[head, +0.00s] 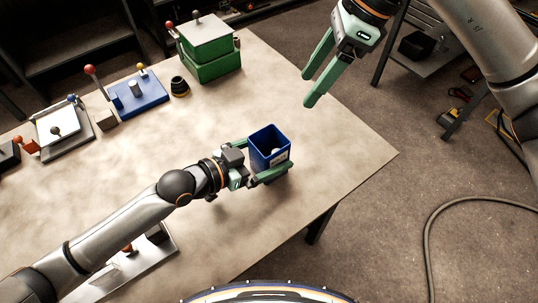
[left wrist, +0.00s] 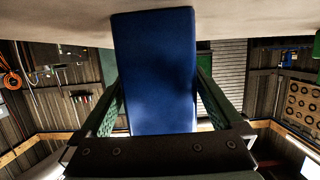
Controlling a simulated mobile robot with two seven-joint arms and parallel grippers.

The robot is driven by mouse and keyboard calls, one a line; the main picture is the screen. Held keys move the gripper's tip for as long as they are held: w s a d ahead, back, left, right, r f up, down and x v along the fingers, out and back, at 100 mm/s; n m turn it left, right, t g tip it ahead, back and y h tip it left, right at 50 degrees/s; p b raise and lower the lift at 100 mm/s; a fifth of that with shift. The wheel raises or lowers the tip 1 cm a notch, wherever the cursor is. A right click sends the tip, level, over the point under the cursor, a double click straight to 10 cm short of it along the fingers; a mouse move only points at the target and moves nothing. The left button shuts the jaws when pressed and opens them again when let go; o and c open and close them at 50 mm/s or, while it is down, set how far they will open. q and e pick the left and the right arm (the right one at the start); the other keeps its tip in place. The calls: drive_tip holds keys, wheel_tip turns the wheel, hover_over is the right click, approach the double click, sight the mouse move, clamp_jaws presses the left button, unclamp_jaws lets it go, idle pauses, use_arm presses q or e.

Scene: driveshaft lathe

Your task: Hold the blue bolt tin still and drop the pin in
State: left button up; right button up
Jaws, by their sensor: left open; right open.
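The blue bolt tin (head: 269,147) stands upright and open-topped near the right part of the table. A small pale thing shows inside it, too small to tell what it is. My left gripper (head: 266,158) is open, with one finger on each side of the tin. In the left wrist view the tin (left wrist: 155,70) fills the space between the fingers of the left gripper (left wrist: 157,105); I cannot tell if they touch it. I see no separate pin outside the tin.
A green box (head: 210,50), a small black cup-like part (head: 180,87), a blue fixture (head: 138,98) and a white-topped fixture (head: 60,125) line the table's back. A metal plate with a lever (head: 140,262) lies at the front. The table (head: 345,150) is bare right of the tin.

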sight(256, 161)
use_arm(q)
drive_tip(key=shift+f+p+v, duration=0.2)
drive_tip(key=shift+v, duration=0.75)
drive_tip(key=shift+f+p+v, duration=0.15)
drive_tip(key=shift+p+v, duration=0.1)
drive_tip(key=shift+v, duration=0.7)
drive_tip(key=shift+f+p+v, duration=0.2)
drive_tip(key=shift+v, duration=0.75)
drive_tip(key=shift+s+a, duration=0.1)
wheel_tip(256, 161, up, 10)
